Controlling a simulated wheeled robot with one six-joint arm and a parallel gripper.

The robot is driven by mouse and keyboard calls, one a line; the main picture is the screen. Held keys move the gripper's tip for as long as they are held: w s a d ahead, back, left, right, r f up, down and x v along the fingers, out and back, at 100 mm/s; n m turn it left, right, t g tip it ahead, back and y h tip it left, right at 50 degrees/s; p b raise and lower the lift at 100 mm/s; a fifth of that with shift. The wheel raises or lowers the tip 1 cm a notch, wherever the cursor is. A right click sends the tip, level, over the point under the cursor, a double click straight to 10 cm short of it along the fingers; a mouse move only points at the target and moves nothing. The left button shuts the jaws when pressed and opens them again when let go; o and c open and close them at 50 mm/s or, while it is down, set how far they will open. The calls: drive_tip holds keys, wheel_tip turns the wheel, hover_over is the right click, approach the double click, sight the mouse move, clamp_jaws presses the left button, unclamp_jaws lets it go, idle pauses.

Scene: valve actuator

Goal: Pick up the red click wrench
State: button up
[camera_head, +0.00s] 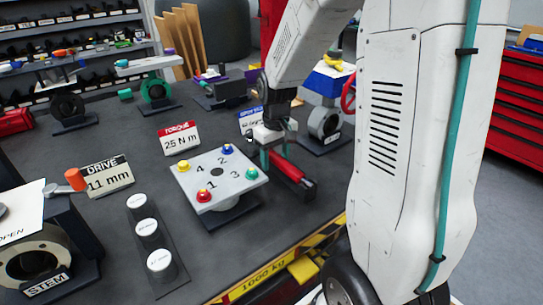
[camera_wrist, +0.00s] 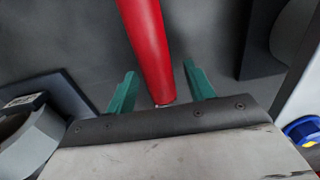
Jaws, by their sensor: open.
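The red click wrench (camera_head: 287,168) lies on the dark bench top right of the white numbered plate, with a black end toward the bench's front edge. In the wrist view its red shaft (camera_wrist: 146,45) runs from the top edge down between the two green fingers. My gripper (camera_head: 276,156) is at the wrench's far part in the head view. In the wrist view my gripper (camera_wrist: 160,82) is open, a finger on each side of the shaft, with gaps visible on both sides. Whether the shaft is at fingertip depth, I cannot tell. My gripper and arm hide the wrench's far end.
The white plate (camera_head: 216,170) with coloured bolts stands close left of the wrench. A grey valve body (camera_head: 324,122) stands behind it to the right. Sockets (camera_head: 147,228) and sign cards (camera_head: 179,138) are farther left. The yellow-black bench edge (camera_head: 270,275) is in front.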

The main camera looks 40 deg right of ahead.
drive_tip(key=shift+f, duration=0.35)
clamp_jaws()
drive_tip(key=shift+r, duration=0.1)
